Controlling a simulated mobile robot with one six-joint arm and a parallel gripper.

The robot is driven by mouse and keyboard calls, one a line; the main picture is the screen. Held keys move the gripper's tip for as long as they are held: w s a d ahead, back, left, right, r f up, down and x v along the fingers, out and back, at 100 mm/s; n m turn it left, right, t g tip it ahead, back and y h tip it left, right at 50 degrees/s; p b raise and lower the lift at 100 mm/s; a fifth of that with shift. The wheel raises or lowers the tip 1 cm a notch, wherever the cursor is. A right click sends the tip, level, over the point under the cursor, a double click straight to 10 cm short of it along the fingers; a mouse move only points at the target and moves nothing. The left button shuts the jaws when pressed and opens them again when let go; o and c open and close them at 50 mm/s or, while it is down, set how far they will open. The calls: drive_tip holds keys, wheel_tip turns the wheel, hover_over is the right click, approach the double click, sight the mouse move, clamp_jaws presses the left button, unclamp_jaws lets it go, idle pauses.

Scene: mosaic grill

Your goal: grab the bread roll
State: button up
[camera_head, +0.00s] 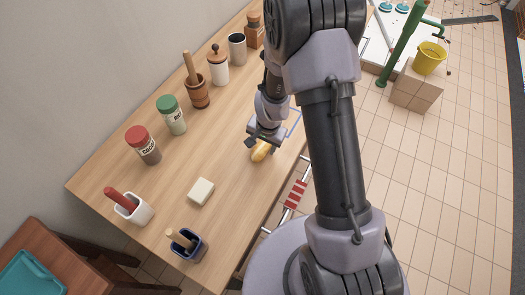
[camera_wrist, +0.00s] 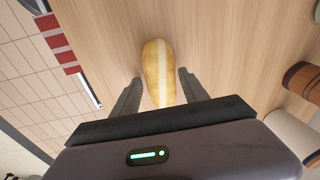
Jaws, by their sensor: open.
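The bread roll (camera_wrist: 156,62) is golden with a pale stripe along its top. It lies on the wooden table (camera_head: 229,172), near the table's right edge in the head view. In the head view, the roll (camera_head: 260,151) shows just below my gripper (camera_head: 263,141). In the wrist view my gripper (camera_wrist: 156,88) is open, with one finger on each side of the roll's near end. A gap shows between each finger and the roll.
A pale block (camera_head: 201,191), a red-lidded jar (camera_head: 142,145), a green-lidded jar (camera_head: 171,115) and a mortar (camera_head: 197,92) stand left of the roll. A blue pot (camera_head: 187,244) is near the front. A red-striped rail (camera_head: 296,194) runs beside the table edge. The wood around the roll is clear.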

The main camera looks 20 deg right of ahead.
drive_tip(key=shift+w+f, duration=0.1)
drive_tip(key=shift+f, duration=0.4)
drive_tip(key=shift+r, duration=0.15)
clamp_jaws()
